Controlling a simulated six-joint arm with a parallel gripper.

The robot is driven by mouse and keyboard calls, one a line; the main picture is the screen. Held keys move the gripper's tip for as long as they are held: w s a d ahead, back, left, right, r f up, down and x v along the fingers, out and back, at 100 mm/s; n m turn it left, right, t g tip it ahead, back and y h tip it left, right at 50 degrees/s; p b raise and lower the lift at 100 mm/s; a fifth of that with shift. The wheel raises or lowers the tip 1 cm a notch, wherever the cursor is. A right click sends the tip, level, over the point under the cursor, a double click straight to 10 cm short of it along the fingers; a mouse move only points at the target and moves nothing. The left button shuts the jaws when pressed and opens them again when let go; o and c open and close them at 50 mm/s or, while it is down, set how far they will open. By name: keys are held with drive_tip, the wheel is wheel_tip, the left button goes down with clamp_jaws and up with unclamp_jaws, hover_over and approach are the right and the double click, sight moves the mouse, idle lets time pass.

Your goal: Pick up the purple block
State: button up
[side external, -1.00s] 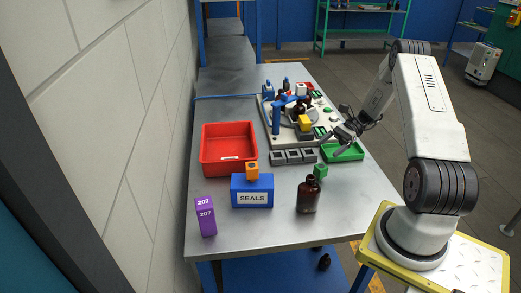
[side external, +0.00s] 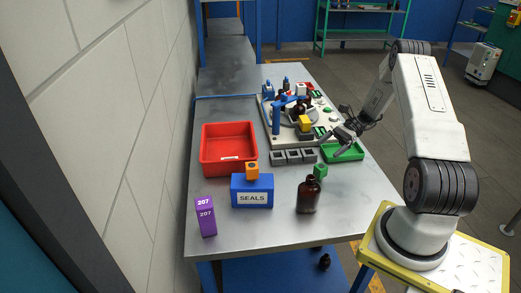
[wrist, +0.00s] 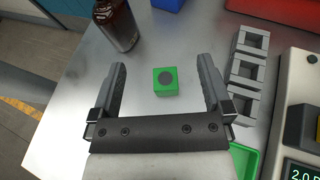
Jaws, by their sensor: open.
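The purple block (side external: 206,216), marked 207, stands upright at the near left corner of the steel table. It does not show in the wrist view. My gripper (side external: 340,143) is above the green tray on the table's right side, far from the purple block. In the wrist view my gripper (wrist: 163,64) is open, with nothing held. A green block (wrist: 166,82) with a dark round spot appears between and below its fingers, apart from them. It also shows in the side view (side external: 320,171), behind the amber bottle.
A blue SEALS box (side external: 252,192) with an orange block (side external: 252,171) on top stands right of the purple block. A red bin (side external: 229,146) is behind. The amber bottle (side external: 308,197) stands near the front. Grey sockets (side external: 293,157) and a green tray (side external: 343,153) lie further back.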

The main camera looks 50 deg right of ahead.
wheel_tip(320, 180, up, 5)
drive_tip(key=w+a, duration=0.4)
drive_tip(key=a, duration=0.4)
drive_tip(key=w+a+t, duration=0.1)
drive_tip(key=w+a, duration=0.4)
drive_tip(key=a, duration=0.3)
drive_tip(key=w+a+r+m+t, duration=0.1)
drive_tip(key=w+a, duration=0.3)
drive_tip(key=a, duration=0.4)
drive_tip(key=shift+w+r, duration=0.1)
drive_tip(key=shift+w, duration=0.25)
drive_tip(key=s+a+f+m+h, duration=0.1)
drive_tip(key=a+m+h, duration=0.1)
drive_tip(key=a, duration=0.9)
approach(204, 206)
drive_tip(key=shift+w+a+f+t, duration=0.2)
drive_tip(key=shift+w+f, duration=0.3)
drive_tip(key=shift+f, duration=0.25)
drive_tip(key=shift+w+a+f+t, duration=0.1)
drive_tip(key=shift+w+f+t, duration=0.1)
drive_tip(key=shift+w+f, duration=0.45)
drive_tip(key=shift+s+f, duration=0.1)
drive_tip(key=shift+s, duration=0.05)
drive_tip(key=shift+x, duration=3.9)
drive_tip(key=shift+a, duration=0.1)
